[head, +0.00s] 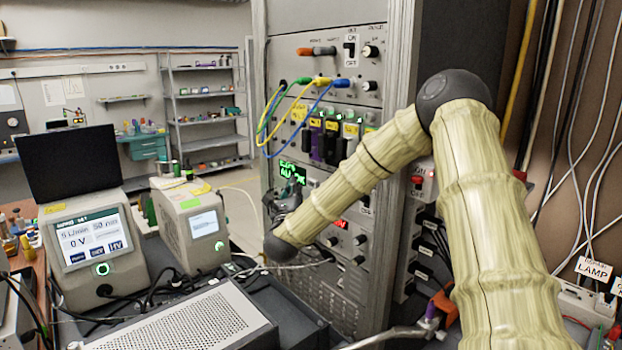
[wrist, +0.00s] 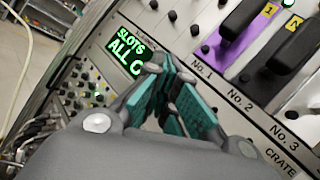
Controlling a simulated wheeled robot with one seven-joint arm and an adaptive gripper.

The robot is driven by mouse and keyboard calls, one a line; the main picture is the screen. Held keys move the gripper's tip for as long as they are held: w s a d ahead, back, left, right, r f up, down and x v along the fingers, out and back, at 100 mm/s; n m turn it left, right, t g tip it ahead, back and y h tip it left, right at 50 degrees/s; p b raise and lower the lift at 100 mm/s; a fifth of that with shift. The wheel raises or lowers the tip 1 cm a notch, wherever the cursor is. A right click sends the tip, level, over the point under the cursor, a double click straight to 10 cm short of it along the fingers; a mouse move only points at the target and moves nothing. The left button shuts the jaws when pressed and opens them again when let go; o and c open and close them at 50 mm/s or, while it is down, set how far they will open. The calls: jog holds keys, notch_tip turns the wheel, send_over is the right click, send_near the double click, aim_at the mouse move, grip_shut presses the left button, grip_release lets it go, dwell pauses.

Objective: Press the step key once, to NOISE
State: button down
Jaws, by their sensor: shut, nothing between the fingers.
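My gripper (wrist: 165,68) is shut and empty, its teal finger pads together in front of the rack panel. In the head view my gripper (head: 282,198) is small and partly hidden by my arm. The crate panel's green display (wrist: 125,50) reads "SLOTS" and "ALL O", the rest covered by my fingers. This display (head: 292,172) also shows in the head view, just above my gripper. I cannot pick out a key marked step or the word NOISE; my fingers cover part of the panel. Whether the fingertips touch the panel is unclear.
Plug-in modules (wrist: 245,25) stand to the right of the fingers, above labels No. 1 to No. 3. Blue, green and yellow cables (head: 275,110) hang on the rack's upper left. A classifier unit (head: 90,245) with a lit screen stands on the left bench.

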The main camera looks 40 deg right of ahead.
jog(key=shift+w+d+b, duration=0.1)
jog(key=shift+d+b, duration=0.2)
jog(key=shift+d, duration=0.95)
jog(key=shift+d+b, duration=0.9)
jog(key=shift+d, duration=0.35)
dwell(2.0)
jog(key=shift+a, duration=0.1)
dwell(0.3)
jog(key=shift+a+b, duration=0.8)
jog(key=shift+a, duration=0.4)
jog(key=shift+s+a+b, duration=0.15)
jog(key=shift+a+b, duration=0.65)
jog(key=shift+a, duration=0.45)
jog(key=shift+s+a+b, duration=0.1)
jog(key=shift+a+b, duration=0.7)
jog(key=shift+a, duration=0.45)
